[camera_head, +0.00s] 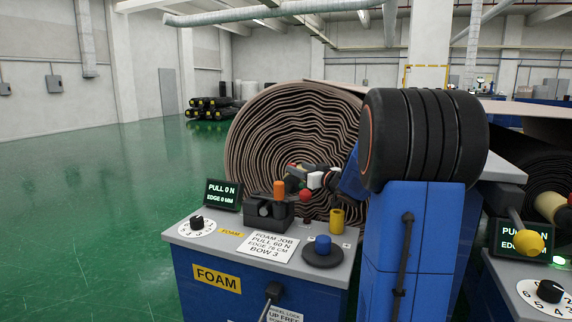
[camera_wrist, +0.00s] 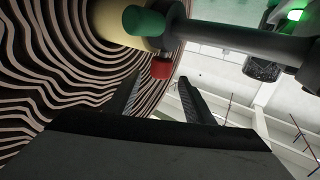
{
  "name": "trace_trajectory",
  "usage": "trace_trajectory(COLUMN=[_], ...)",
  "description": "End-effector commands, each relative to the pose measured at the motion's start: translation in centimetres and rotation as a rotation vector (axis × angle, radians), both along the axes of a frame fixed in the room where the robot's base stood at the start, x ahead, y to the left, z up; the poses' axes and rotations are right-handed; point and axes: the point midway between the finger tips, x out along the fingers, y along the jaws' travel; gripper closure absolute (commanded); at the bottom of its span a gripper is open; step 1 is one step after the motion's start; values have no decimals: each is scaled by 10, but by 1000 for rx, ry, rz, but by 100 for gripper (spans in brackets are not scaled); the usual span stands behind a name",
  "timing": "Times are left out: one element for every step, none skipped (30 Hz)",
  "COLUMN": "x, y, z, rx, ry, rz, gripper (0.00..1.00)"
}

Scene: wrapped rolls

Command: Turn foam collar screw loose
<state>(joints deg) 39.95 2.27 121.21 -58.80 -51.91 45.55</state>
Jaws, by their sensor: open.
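A small red screw knob (camera_wrist: 161,68), which looks like the collar screw, shows in the wrist view just beyond my fingertips, roughly between them. A pale yellow collar (camera_wrist: 112,28) sits beside it against the foam roll (camera_wrist: 45,65), partly cut off by the frame. A green-ended dark shaft (camera_wrist: 225,40) runs across above. My gripper (camera_wrist: 160,90) is open, its two dark fingers apart and nothing seen held. In the head view, the end of my arm is in front of the foam roll's face (camera_head: 265,135), and the collar cannot be made out there.
The FOAM cabinet (camera_head: 217,279) stands in front of the roll, with an orange handle (camera_head: 279,188), red knob (camera_head: 305,196), yellow cylinder (camera_head: 337,221) and blue knob (camera_head: 323,243) on top. A second console (camera_head: 548,292) stands at right. Green floor (camera_head: 90,210) at left is clear.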

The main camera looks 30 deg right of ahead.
Motion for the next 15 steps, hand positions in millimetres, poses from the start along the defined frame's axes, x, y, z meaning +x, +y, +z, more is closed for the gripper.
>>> trace_trajectory(x=[10,15,22,28,33,40,45,50,56,61,65,71,74,77,81], y=[1,2,2,2,2,3,3,3,3,3,4,3,3,3,3], z=[0,0,-1,0,0,-1,-1,0,0,0,0,0,0,0,0], rx=[1,1,0,0,-1,0,0,-1,-1,0,0,0,1,1,0], ry=[0,0,1,0,0,0,0,0,0,0,0,0,0,0,0], rz=[2,2,3,2,2,2,2,2,2,2,2,1,0,0,0], gripper=[52,52,52,52,52,52,52,52,52,52,52,52,52,52,52])
